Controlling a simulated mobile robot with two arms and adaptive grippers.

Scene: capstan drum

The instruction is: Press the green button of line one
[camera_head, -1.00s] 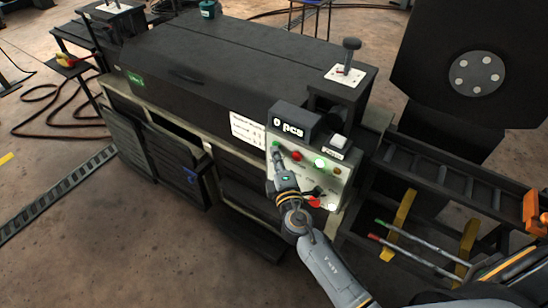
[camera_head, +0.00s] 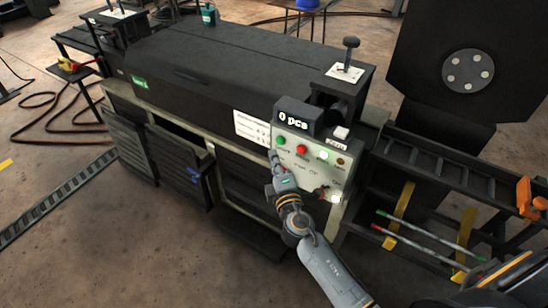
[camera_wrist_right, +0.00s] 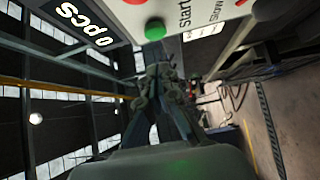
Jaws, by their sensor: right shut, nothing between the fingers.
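The control panel (camera_head: 312,172) stands at the front right corner of the dark machine, with a "0 pcs" display (camera_head: 292,119) on top. The green button (camera_head: 280,140) is at the left end of its upper row. It also shows in the right wrist view (camera_wrist_right: 155,29), beside a "Start" label. My right gripper (camera_head: 273,155) is shut and empty, its tip just below and left of the green button. In the right wrist view the fingertips (camera_wrist_right: 154,62) point at the button; contact cannot be told. My left gripper is not in view.
A lit white round part (camera_head: 334,198) is lower. A lever (camera_head: 350,48) stands on top behind. A rack with rods (camera_head: 430,235) is at right.

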